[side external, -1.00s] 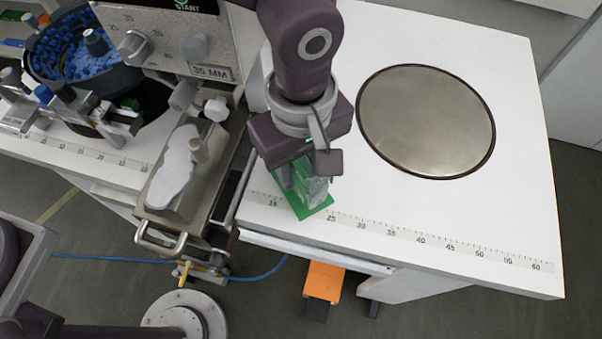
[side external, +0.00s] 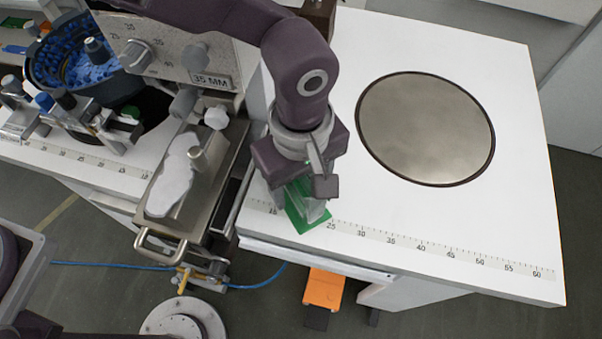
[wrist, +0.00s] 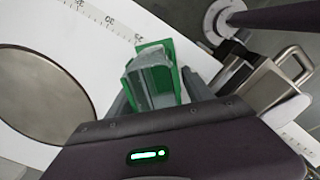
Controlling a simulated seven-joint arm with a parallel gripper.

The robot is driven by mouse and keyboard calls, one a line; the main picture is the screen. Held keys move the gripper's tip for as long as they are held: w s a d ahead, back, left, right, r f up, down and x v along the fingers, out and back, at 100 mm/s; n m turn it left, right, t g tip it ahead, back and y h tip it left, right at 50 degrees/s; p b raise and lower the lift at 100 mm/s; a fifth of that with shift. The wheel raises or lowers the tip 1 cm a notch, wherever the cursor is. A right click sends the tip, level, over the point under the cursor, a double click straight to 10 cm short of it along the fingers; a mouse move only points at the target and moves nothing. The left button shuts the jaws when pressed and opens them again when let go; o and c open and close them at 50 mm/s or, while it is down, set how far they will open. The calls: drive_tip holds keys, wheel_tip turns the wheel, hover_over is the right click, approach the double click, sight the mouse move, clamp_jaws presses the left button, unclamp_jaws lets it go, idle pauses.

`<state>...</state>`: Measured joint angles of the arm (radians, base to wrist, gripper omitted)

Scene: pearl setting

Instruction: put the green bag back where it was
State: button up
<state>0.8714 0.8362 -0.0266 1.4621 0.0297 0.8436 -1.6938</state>
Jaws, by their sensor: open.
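The green bag (side external: 309,214), with a clear, shiny front, is at the front left of the white table, by the printed scale. It also shows in the wrist view (wrist: 158,82), where its clear part faces the camera and green edges show around it. My gripper (side external: 300,192) points down over the bag. In the wrist view my gripper (wrist: 155,92) is open, with a finger at each side of the bag. I cannot tell whether the fingers touch it.
A round metal plate (side external: 425,129) is set in the white table (side external: 500,220) on the right. A steel block with a handle (side external: 185,185) stands close on the left, beside the machine with the blue bowl (side external: 75,62). The table's right side is clear.

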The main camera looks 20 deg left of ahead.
wheel_tip(320, 180, up, 12)
idle(0.4)
drive_tip(key=a+r+m+t, duration=0.2)
drive_tip(key=a+r+m, duration=0.1)
drive_tip(key=r+m, duration=0.5)
drive_tip(key=a+r+m+t, duration=0.1)
drive_tip(key=a+r, duration=0.2)
drive_tip(key=a, duration=0.5)
drive_tip(key=a+r+m+t, duration=0.1)
drive_tip(key=a+r, duration=0.2)
drive_tip(key=a, duration=0.4)
drive_tip(key=s+a+f, duration=0.2)
drive_tip(key=s+a, duration=0.3)
drive_tip(key=a, duration=0.3)
drive_tip(key=s+a+f+n+t, duration=0.1)
drive_tip(key=s+a+f, duration=0.2)
drive_tip(key=s+a, duration=0.3)
drive_tip(key=shift+s+a+t, duration=0.15)
drive_tip(key=shift+a+t, duration=0.15)
drive_tip(key=shift+a, duration=0.9)
